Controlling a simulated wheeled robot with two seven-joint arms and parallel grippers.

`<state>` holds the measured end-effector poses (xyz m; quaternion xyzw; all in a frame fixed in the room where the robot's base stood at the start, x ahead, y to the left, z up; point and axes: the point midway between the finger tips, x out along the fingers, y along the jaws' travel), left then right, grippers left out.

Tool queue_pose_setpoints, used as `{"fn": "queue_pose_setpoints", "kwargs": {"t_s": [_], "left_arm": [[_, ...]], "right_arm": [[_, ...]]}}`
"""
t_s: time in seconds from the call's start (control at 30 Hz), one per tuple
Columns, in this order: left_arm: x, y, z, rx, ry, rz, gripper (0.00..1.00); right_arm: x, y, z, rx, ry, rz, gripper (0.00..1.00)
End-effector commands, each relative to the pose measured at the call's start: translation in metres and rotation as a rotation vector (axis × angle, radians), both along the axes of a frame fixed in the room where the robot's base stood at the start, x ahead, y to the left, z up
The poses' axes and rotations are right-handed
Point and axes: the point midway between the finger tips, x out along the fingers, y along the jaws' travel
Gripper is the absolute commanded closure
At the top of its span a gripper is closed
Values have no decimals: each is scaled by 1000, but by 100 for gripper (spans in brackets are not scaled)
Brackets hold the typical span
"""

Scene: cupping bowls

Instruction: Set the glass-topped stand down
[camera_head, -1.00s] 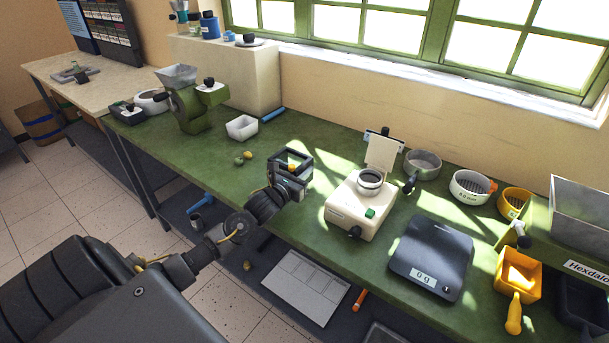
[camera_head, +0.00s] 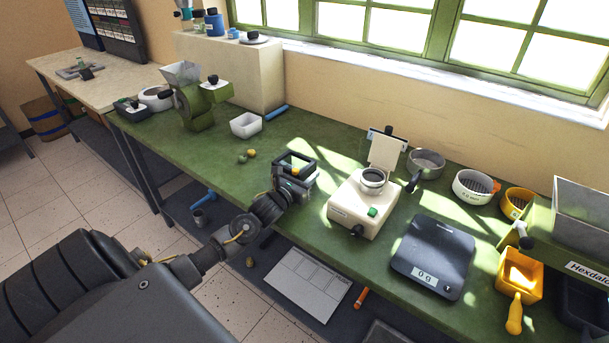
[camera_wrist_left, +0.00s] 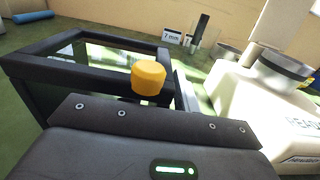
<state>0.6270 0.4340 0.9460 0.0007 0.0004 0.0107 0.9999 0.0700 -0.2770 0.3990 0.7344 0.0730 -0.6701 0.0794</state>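The glass-topped stand (camera_head: 311,160) is a small dark box-like frame with a clear top, over the green bench left of the cream machine. My left gripper (camera_head: 294,184) is at its near side, shut on it, though the fingertips are hidden. In the left wrist view the stand's dark rim (camera_wrist_left: 105,76) and glass (camera_wrist_left: 100,54) lie just ahead of the gripper body, looking about level. A yellow knob (camera_wrist_left: 148,78) shows at its near right corner. I cannot tell whether its base touches the bench. My right gripper is not in view.
The cream machine (camera_head: 350,213) stands close on the right, with a dark scale (camera_head: 440,245) beyond it. A white tray (camera_head: 245,125) and small yellow and green balls (camera_head: 247,156) lie to the left. Green bench (camera_head: 215,165) is clear at the left front.

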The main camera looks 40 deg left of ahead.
Motion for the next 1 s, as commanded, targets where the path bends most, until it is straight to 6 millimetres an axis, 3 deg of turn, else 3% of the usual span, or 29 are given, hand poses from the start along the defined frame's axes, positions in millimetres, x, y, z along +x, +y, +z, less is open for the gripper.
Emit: {"fn": "queue_pose_setpoints", "kwargs": {"t_s": [0.17,0.6,0.8,1.0], "left_arm": [[-18,0,-1,2,2,-1,69],[-103,-3,-1,0,2,-1,69],[-119,-3,1,0,0,-1,69],[-120,-2,2,0,0,0,69]], "right_arm": [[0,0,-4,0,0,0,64],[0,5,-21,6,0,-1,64],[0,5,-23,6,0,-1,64],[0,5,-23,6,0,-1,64]]}}
